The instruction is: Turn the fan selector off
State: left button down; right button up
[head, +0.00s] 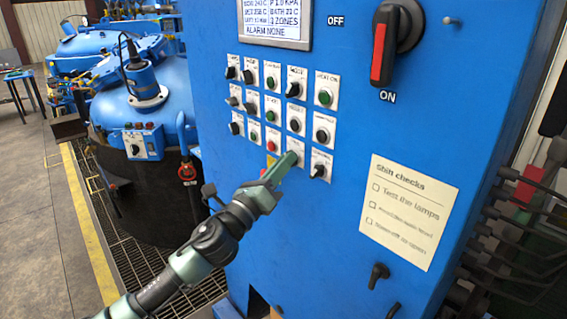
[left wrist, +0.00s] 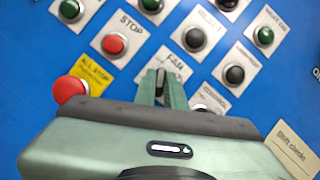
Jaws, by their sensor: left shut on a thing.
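The fan selector (left wrist: 160,82) is a small dark knob on a white plate marked FAN in the left wrist view. My left gripper (left wrist: 161,88) has its two green fingers on either side of the knob and is shut on it. In the head view my left gripper (head: 287,162) reaches the bottom row of the blue panel (head: 270,203) and hides the knob. How far the knob is turned cannot be read clearly. My right gripper is not in view.
Close by are the red stop button (left wrist: 115,44), the red all-stop button (left wrist: 70,90) on a yellow plate, and the control selector (head: 319,171). A large red-and-black main switch (head: 385,45) sits upper right. A shift checks sheet (head: 408,211) is at lower right.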

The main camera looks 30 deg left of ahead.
pick_arm(q)
jog(key=c, duration=1.5)
grip_release()
jog(key=b+v, duration=0.3)
jog(key=v, duration=0.5)
jog(key=shift+b, duration=0.3)
jog(key=shift+w+f, duration=0.1)
